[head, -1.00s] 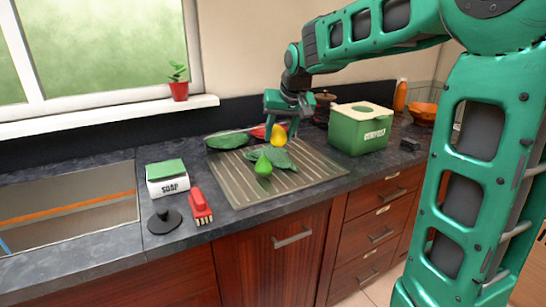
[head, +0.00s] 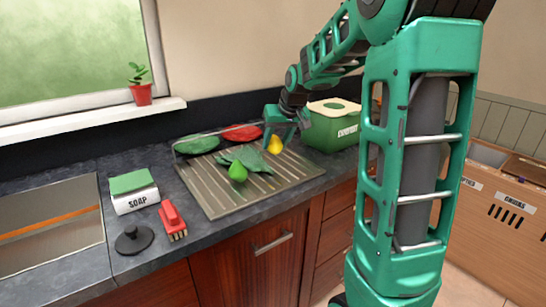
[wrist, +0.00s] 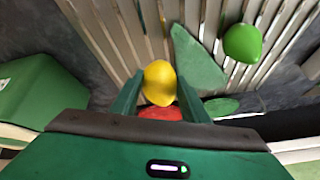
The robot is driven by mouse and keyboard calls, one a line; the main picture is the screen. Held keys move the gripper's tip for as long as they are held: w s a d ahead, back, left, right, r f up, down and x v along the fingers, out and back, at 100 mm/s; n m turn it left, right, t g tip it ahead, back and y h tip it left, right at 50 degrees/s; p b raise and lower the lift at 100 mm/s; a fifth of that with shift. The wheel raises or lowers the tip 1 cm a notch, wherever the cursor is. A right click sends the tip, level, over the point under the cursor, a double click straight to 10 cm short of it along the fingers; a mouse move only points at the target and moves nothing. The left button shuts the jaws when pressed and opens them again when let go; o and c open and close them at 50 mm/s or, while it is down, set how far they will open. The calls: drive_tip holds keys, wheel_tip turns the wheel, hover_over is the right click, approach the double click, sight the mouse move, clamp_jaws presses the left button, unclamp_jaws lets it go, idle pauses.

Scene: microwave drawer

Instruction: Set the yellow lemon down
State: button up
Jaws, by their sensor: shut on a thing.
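The yellow lemon (head: 275,145) is between the fingers of my gripper (head: 281,134), over the right back part of the ribbed drainboard (head: 207,194). In the wrist view the lemon (wrist: 159,78) sits between the two fingertips (wrist: 159,90), which are shut on it. It is low over the board, but I cannot tell whether it touches. A green fruit (head: 238,172) and green leaf-like pieces (head: 245,158) lie on the board to its left. The green fruit also shows in the wrist view (wrist: 243,43).
A green compost bin (head: 334,131) stands just right of my gripper. A red piece (head: 242,133) and a green piece (head: 197,144) lie at the board's back. Soap box (head: 134,200), red brush (head: 173,220) and black stopper (head: 134,240) are left. The board's front right is bare.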

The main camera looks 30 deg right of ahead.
sight(281, 148)
drive_tip(key=shift+s+d+f, duration=0.1)
drive_tip(key=shift+d+f, duration=0.25)
drive_tip(key=shift+d, duration=0.2)
wheel_tip(281, 148, down, 4)
drive_tip(key=shift+f, duration=0.1)
drive_tip(key=o, duration=1.1)
